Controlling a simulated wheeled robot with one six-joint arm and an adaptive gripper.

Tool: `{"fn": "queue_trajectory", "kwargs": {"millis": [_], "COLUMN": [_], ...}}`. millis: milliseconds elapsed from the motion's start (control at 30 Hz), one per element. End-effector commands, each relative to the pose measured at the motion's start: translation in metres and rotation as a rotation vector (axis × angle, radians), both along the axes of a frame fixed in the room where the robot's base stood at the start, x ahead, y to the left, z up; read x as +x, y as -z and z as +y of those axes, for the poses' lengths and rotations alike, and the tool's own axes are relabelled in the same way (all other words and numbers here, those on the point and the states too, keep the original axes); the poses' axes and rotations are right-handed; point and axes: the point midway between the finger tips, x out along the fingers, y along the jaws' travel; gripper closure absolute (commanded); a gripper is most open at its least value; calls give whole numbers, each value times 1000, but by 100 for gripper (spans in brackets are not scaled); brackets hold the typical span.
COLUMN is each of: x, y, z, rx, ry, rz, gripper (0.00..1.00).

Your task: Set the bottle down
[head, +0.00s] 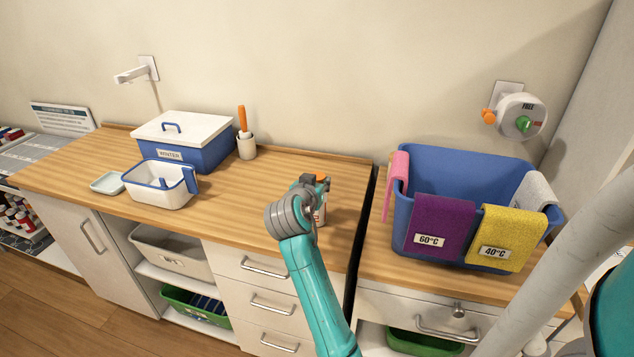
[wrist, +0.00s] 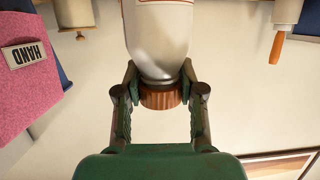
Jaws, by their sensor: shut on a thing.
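The bottle (head: 321,214) has a pale body and an orange cap; it appears upright over the right part of the wooden counter (head: 225,213), mostly behind my arm. In the wrist view, which looks upside down, the pale bottle body (wrist: 160,40) and its ribbed orange-brown cap (wrist: 160,96) sit between the fingers. My gripper (wrist: 160,88) is shut on the bottle at its cap end; it also shows in the head view (head: 313,183). Whether the bottle's base touches the counter is hidden by my arm.
A blue WINTER box (head: 205,153), a white tub (head: 158,192), a small dish (head: 107,183) and a brush holder (head: 246,148) stand left. A blue basin (head: 455,168) hung with cloths stands right, past a dark gap. Counter between brush holder and bottle is clear.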

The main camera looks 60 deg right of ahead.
Motion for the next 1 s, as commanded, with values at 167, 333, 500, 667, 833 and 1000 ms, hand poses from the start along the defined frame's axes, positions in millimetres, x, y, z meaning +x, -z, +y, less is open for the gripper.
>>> {"fn": "queue_trajectory", "kwargs": {"millis": [167, 333, 500, 667, 833, 1000], "x": [0, 0, 0, -2, -11, -22], "y": [2, 2, 2, -2, -11, -21], "z": [0, 0, 0, 7, 32, 64], "rx": [0, 0, 0, -1, 0, -1], "ry": [0, 0, 0, -2, -4, -5], "rz": [0, 0, 0, -1, -2, -1], "gripper": [49, 37, 37, 37, 37, 37]}}
